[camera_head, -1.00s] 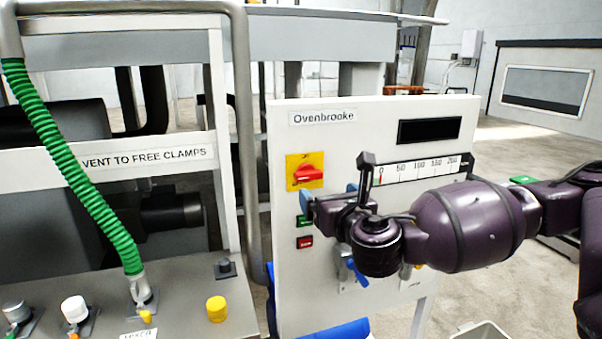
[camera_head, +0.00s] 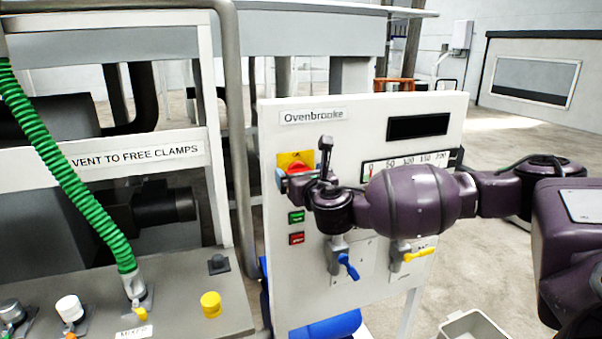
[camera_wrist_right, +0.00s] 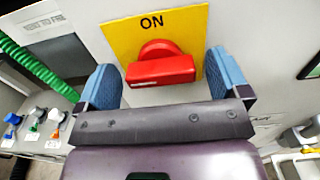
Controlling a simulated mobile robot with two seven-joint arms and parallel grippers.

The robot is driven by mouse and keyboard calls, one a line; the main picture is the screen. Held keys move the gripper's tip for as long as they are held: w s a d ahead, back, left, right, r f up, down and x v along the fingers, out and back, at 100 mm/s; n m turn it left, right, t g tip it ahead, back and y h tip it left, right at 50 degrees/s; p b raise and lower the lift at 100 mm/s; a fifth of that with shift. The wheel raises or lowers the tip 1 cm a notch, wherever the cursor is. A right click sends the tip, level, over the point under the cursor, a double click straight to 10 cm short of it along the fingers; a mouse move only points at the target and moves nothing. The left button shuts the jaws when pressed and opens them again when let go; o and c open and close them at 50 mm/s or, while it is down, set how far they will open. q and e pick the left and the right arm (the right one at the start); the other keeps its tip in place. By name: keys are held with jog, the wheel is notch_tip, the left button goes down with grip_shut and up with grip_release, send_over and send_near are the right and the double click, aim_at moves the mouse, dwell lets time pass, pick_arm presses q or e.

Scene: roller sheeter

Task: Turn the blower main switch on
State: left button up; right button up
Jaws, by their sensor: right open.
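The blower main switch is a red rotary knob (camera_wrist_right: 160,70) on a yellow plate (camera_wrist_right: 195,25) marked ON at the top. Its handle bar lies roughly level, across the plate. In the head view the red knob (camera_head: 297,167) and yellow plate (camera_head: 284,159) show only in part, behind my right gripper (camera_head: 290,180). In the right wrist view my right gripper (camera_wrist_right: 164,78) is open, with one blue fingertip on each side of the red handle and a visible gap at each side. I cannot tell how deep the fingers reach. My left gripper is not in view.
The white Ovenbrooke panel (camera_head: 350,300) also carries a green button (camera_head: 296,217), a red button (camera_head: 296,238), a blue valve handle (camera_head: 348,266) and a yellow valve handle (camera_head: 418,254). A grey bench (camera_head: 185,315) with knobs and a green hose (camera_head: 70,175) stands at left.

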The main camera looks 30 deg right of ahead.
jog(key=shift+w, duration=0.1)
jog(key=c, duration=0.9)
jog(key=shift+c, duration=0.2)
